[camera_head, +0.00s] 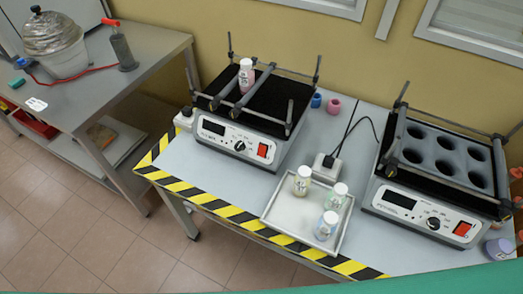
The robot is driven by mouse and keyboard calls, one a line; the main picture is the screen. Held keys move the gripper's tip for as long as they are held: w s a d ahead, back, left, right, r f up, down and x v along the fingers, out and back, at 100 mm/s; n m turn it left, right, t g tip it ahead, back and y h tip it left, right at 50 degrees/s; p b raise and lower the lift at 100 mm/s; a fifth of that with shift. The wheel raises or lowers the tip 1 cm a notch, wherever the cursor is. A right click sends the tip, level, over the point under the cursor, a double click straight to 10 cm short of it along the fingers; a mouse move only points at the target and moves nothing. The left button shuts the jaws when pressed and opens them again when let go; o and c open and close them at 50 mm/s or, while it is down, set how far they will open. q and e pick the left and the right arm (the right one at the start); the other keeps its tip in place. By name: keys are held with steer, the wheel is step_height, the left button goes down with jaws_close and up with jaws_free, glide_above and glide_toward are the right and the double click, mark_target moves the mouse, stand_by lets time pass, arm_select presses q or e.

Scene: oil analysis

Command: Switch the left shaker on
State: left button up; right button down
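The left shaker (226,137) stands on the grey table against the wall. Its white front panel has a dark display (213,127), a black knob (239,146) and a red rocker switch (263,151) at the right end. I cannot tell the switch's position from here. A pink bottle with a white cap (246,80) stands on its black platform, between the clamp bars. The right shaker (425,212) has a holder with several round wells, a dark display and its own red switch (462,229). Neither of my grippers is in view.
A metal tray (273,213) with three capped bottles stands between the shakers near the striped front edge. Behind it are a white power socket (326,168) with black cables and small blue and pink caps (333,106). A side bench (105,72) stands left.

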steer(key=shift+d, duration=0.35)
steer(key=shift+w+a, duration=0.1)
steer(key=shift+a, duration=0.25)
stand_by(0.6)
